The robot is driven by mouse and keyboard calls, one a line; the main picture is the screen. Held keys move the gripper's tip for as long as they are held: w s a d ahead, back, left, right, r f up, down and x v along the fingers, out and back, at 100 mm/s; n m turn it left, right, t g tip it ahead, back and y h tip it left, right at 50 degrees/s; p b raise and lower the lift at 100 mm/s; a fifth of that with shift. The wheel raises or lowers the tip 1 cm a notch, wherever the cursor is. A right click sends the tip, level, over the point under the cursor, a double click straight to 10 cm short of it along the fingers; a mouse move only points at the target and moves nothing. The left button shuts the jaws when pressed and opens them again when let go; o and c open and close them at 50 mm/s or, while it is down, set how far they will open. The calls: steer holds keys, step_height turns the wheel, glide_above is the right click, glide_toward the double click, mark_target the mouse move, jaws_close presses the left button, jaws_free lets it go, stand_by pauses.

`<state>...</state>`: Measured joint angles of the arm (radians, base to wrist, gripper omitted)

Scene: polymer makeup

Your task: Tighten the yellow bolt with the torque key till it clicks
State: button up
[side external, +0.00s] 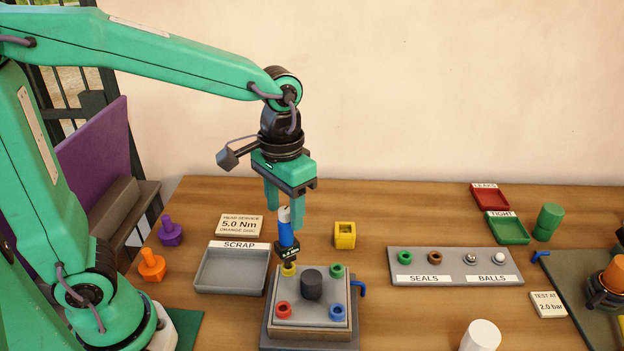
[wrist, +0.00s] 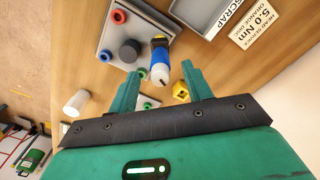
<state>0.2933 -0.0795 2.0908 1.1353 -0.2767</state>
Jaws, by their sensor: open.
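The torque key (side external: 287,236) has a blue body, a white top and a dark lower part with small lettering. It stands nearly upright with its lower end at the yellow bolt (side external: 288,271), at the back left corner of the plate (side external: 318,316). I cannot tell whether it is fully seated. My gripper (side external: 285,212) is open, pointing down, with its fingers around or just beside the key's white top. In the wrist view the key (wrist: 160,58) lies ahead of and between the fingertips (wrist: 160,85).
The plate also carries red (side external: 283,310), blue (side external: 337,312) and green (side external: 337,271) bolts and a dark central knob (side external: 312,284). A yellow block (side external: 345,236) stands behind right. The scrap tray (side external: 232,288) is left, the seals and balls tray (side external: 455,267) right. A sign reads 5.0 Nm (side external: 239,225).

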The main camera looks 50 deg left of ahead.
mark_target(285, 219)
steer(key=shift+f, duration=2.15)
jaws_close()
steer(key=shift+m, duration=0.9)
steer(key=shift+m, duration=0.9)
steer(key=shift+r+m, duration=0.1)
steer(key=shift+m, duration=0.2)
